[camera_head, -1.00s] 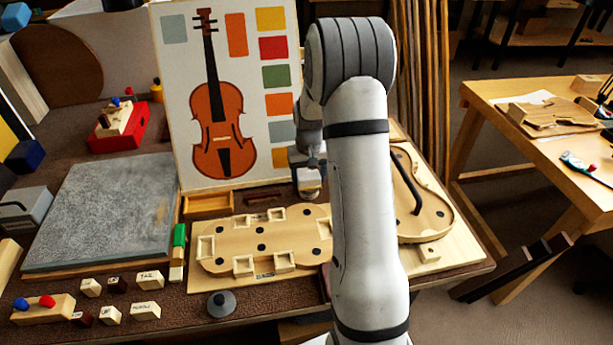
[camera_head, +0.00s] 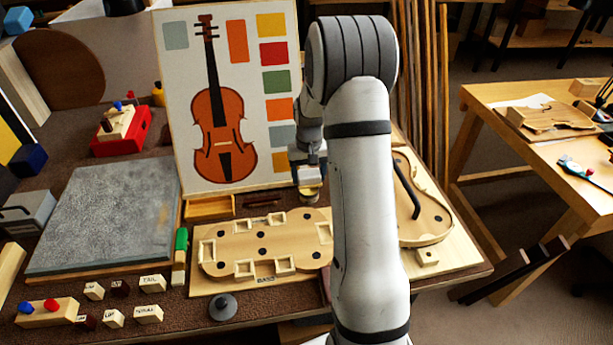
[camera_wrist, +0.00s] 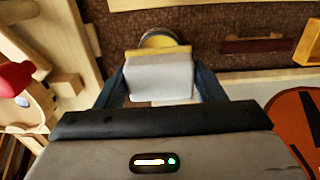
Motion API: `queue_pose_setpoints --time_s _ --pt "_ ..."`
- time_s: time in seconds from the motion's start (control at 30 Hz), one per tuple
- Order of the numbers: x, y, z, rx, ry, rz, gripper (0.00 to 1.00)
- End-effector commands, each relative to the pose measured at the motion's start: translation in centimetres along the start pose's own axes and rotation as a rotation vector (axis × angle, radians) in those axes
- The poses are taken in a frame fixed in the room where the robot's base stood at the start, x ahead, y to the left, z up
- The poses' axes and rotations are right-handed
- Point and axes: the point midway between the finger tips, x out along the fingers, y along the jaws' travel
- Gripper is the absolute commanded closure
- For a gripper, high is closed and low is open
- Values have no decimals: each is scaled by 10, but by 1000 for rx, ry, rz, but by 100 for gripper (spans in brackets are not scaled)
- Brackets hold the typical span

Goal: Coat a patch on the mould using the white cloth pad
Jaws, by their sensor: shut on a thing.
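My gripper (camera_wrist: 160,88) is shut on the white cloth pad (camera_wrist: 160,76), a pale block with a yellowish strip along its far edge. In the head view my gripper (camera_head: 309,176) is at the back edge of the mould board, beside my arm. A round tin with yellow contents (camera_wrist: 160,40) shows just beyond the pad in the wrist view and is partly hidden by it; I cannot tell whether they touch. The violin-shaped wooden mould (camera_head: 262,248) lies flat on its board, in front of my gripper. My arm hides its right end.
A violin picture board (camera_head: 226,95) stands close behind my gripper. A wooden tray (camera_head: 210,207) and a dark bar (camera_wrist: 252,44) lie near the tin. A grey slab (camera_head: 105,215) is at left. A violin body (camera_head: 425,215) lies right of my arm.

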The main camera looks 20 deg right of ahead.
Motion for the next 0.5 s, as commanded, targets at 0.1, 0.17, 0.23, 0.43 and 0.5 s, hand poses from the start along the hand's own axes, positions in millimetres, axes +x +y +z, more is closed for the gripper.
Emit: queue_pose_setpoints --time_s 0.1,0.17,0.23,0.43,0.5 --pt "-13 0 0 0 0 0 55" --pt "-18 0 0 0 0 0 55" --pt "-24 0 0 0 1 0 55" --pt "-39 0 0 0 1 0 55" --pt "-43 0 0 0 1 0 55"
